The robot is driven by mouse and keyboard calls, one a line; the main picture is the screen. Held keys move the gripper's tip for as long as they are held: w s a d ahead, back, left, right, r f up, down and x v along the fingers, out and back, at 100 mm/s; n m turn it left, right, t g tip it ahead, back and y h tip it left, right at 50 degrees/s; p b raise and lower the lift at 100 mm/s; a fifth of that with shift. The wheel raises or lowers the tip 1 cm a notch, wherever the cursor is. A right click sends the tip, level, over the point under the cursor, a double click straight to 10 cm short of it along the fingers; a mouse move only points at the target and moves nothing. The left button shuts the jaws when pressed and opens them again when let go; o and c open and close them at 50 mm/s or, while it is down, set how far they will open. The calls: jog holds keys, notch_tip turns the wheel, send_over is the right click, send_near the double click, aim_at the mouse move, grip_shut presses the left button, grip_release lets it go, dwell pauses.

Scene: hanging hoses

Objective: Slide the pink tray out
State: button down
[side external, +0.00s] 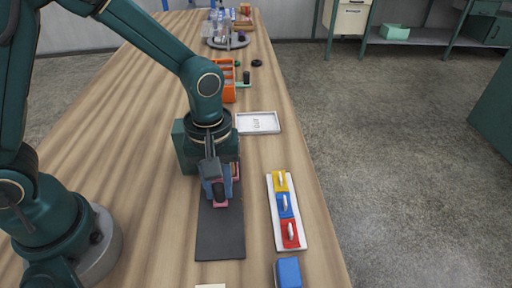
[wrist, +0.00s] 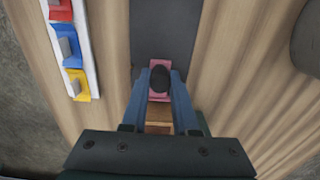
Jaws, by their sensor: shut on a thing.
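The pink tray (wrist: 157,67) lies at the end of a dark mat, with a black knob (wrist: 158,78) standing on it. Only part of the tray shows in the side view (side external: 221,203), just below my gripper. My gripper (wrist: 160,84) points down over the tray, and its blue fingers are shut on the black knob. In the side view my gripper (side external: 218,190) hides much of the tray. Behind the knob, a brown, wood-coloured part (wrist: 158,115) shows between the fingers; what it belongs to is mostly hidden.
The dark mat (side external: 220,235) stretches clear toward the near side. A white board with yellow, blue and red handled blocks (side external: 285,210) lies to the right. A blue block (side external: 288,272) is near the front edge. A white tray (side external: 257,123) and an orange rack (side external: 229,82) stand farther back.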

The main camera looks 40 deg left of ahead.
jog(key=s+d, duration=0.7)
jog(key=shift+d, duration=0.1)
jog(key=c, duration=0.7)
grip_release()
jog(key=shift+r, duration=0.15)
jog(key=shift+r, duration=2.45)
